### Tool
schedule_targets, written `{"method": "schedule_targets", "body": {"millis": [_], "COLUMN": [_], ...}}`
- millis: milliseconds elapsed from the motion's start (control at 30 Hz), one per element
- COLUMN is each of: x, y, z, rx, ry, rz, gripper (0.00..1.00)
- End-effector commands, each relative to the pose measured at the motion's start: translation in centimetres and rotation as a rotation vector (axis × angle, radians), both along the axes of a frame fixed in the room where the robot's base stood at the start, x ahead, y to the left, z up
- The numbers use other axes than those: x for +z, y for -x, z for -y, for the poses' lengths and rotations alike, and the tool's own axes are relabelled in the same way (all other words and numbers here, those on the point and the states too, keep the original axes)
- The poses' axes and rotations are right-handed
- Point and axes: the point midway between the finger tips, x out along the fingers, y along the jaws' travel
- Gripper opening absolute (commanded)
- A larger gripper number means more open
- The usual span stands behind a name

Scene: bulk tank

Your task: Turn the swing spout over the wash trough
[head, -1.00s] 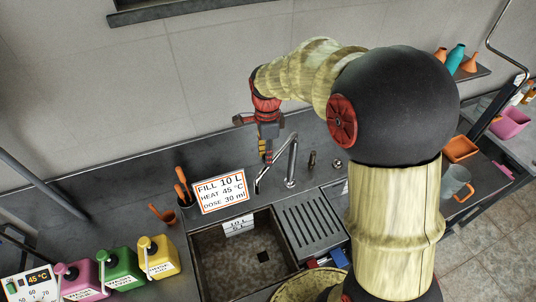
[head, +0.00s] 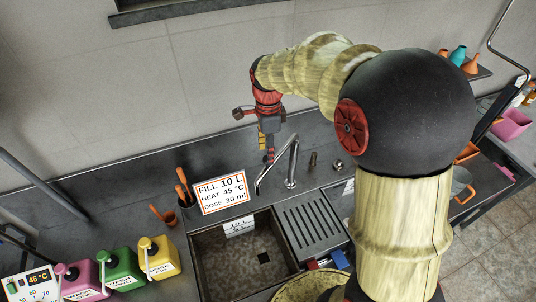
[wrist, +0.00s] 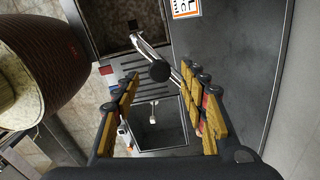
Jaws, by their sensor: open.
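The swing spout (head: 277,170) is a bent grey metal pipe on the counter behind the sink. Its free end points left, close to the sign, near the wash trough's back right corner. The wash trough (head: 196,262) is a dark, stained basin with a small black square on its floor. In the wrist view the spout (wrist: 148,50) runs beyond my fingertips, with a dark round cap on it, and the trough (wrist: 92,30) shows at the top. My gripper (head: 270,158) is open and points down beside the spout. Its yellow-padded fingers (wrist: 163,92) are apart; nothing shows held.
A sign (head: 221,193) stands behind the trough. A ribbed drainboard (head: 308,227) lies to its right. The wall rises close behind my gripper.

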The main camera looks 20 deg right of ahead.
Motion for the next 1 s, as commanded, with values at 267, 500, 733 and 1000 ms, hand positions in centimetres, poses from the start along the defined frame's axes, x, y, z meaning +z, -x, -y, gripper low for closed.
{"method": "schedule_targets", "body": {"millis": [267,500,733,1000], "x": [5.8,8.8,9.4,9.3], "y": [-0.1,0.0,0.0,0.0], "z": [0.0,0.0,0.0,0.0], "rx": [0.000,0.000,0.000,0.000], "ry": [0.001,0.000,0.000,0.000], "rz": [0.004,0.000,0.000,0.000], "gripper": [0.43,0.43,0.43,0.43]}}
